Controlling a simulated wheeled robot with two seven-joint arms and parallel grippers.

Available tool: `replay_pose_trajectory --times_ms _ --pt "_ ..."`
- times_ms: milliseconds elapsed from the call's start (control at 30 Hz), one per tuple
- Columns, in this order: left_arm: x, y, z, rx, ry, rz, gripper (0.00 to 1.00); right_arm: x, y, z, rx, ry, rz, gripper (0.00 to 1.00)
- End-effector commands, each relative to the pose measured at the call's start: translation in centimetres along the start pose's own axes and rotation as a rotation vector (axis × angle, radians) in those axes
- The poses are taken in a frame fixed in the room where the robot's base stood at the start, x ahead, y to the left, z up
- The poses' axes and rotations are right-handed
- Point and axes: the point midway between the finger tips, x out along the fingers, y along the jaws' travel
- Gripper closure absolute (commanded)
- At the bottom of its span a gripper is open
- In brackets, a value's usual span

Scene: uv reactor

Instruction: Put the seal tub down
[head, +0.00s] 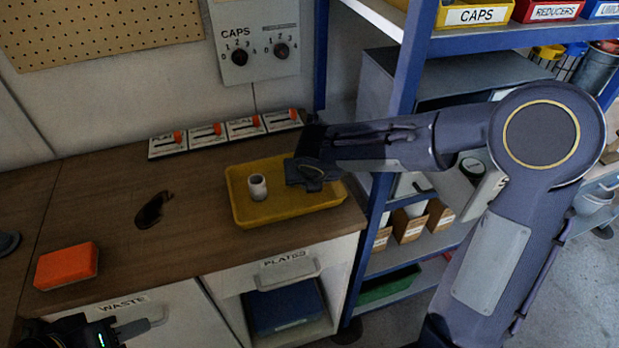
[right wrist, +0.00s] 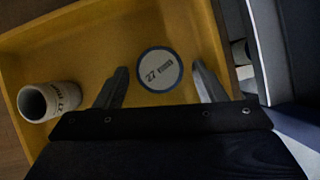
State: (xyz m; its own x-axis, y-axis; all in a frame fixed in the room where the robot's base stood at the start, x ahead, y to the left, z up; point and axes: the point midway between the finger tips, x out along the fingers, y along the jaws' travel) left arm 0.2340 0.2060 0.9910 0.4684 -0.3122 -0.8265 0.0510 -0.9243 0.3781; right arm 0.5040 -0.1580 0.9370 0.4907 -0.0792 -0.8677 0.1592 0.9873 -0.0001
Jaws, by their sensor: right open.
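A round tub with a pale top and dark rim, marked "27" with smaller unreadable print (right wrist: 158,70), sits in the yellow tray (head: 240,212). It appears to be the seal tub. In the right wrist view my right gripper (right wrist: 158,82) is open, with one finger on each side of the tub and visible gaps. In the head view my right gripper (head: 312,172) is over the right part of the tray and hides the tub. My left gripper (head: 138,328) is partly in view at the lower left, by the waste drawer; its fingers are unclear.
A white printed cup (head: 257,187) stands in the tray, left of my right gripper; it also shows in the right wrist view (right wrist: 48,101). An orange block (head: 67,266) lies on the bench's left. A blue shelf post (head: 378,200) stands right of the bench.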

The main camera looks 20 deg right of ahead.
Motion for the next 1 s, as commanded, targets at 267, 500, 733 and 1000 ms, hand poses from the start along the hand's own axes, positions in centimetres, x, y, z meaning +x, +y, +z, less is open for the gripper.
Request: replay_pose_trajectory --times_ms 267,500,733,1000 --pt "-0.5 0.2 -0.2 0.000 0.000 0.000 0.64 -2.1 0.0 0.3 0.000 -0.004 0.001 0.36" --pt "-1.2 0.5 -0.6 0.000 0.000 0.000 0.64 -7.3 0.0 0.3 0.000 -0.005 0.001 0.36" --pt "-1.5 0.7 -0.8 0.000 0.000 0.000 0.64 -11.1 0.0 0.2 0.001 -0.003 0.001 0.36" --pt "-1.6 0.7 -0.8 0.000 0.000 0.000 0.64 -12.3 -0.1 0.1 0.006 0.000 0.000 0.36"
